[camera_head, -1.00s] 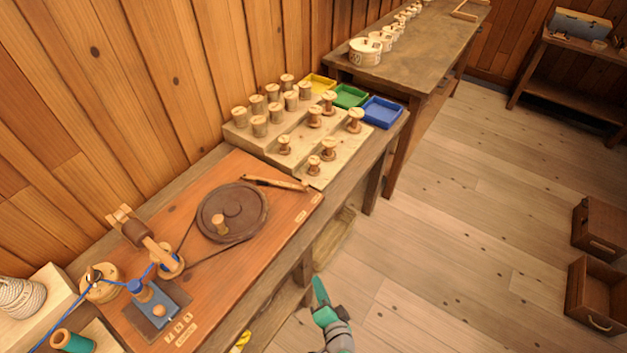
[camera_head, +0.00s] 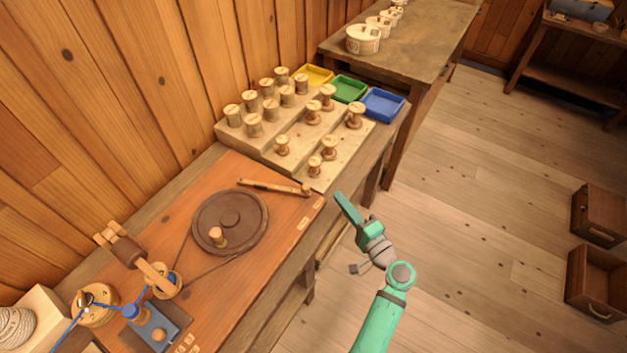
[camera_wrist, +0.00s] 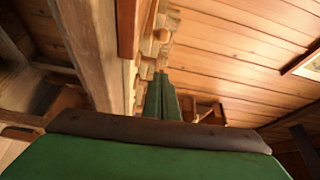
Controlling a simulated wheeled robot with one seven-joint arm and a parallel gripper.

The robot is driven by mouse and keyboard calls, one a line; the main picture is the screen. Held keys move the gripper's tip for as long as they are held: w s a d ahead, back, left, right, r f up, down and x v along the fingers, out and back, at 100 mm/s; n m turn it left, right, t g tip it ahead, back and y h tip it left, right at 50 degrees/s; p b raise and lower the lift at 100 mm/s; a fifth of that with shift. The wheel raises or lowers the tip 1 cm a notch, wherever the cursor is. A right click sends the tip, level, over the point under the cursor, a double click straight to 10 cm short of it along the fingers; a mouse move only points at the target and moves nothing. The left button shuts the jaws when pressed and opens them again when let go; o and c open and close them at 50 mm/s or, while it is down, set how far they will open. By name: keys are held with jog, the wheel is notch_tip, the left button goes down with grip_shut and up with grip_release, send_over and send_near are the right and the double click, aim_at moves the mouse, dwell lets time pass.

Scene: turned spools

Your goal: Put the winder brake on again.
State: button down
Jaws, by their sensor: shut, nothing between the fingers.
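A wooden lever (camera_head: 272,187), which looks like the winder brake, lies on the reddish bench board at the far side of the dark wheel (camera_head: 231,222). Its left end is close to the wheel's rim; I cannot tell whether they touch. Its right end has a small knob near the board's right edge. My gripper (camera_head: 343,203) is shut and empty, off the bench's front edge, to the right of the lever and apart from it. In the wrist view my shut fingers (camera_wrist: 163,98) show beside wooden edges; the lever cannot be made out there.
A stepped wooden rack (camera_head: 290,142) with several spools stands behind the board, with yellow, green and blue trays (camera_head: 382,104) beyond it. A blue-based thread guide (camera_head: 155,330) stands at the front left. Open floor lies right of the bench.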

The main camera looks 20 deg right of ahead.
jog(key=x, duration=0.9)
jog(key=shift+w, duration=0.25)
jog(key=s+a, duration=0.1)
jog(key=a, duration=0.1)
jog(key=shift+s+a+f, duration=0.15)
jog(key=shift+s+a, duration=0.1)
jog(key=shift+s, duration=0.15)
jog(key=shift+s+a, duration=0.25)
jog(key=shift+a, duration=0.15)
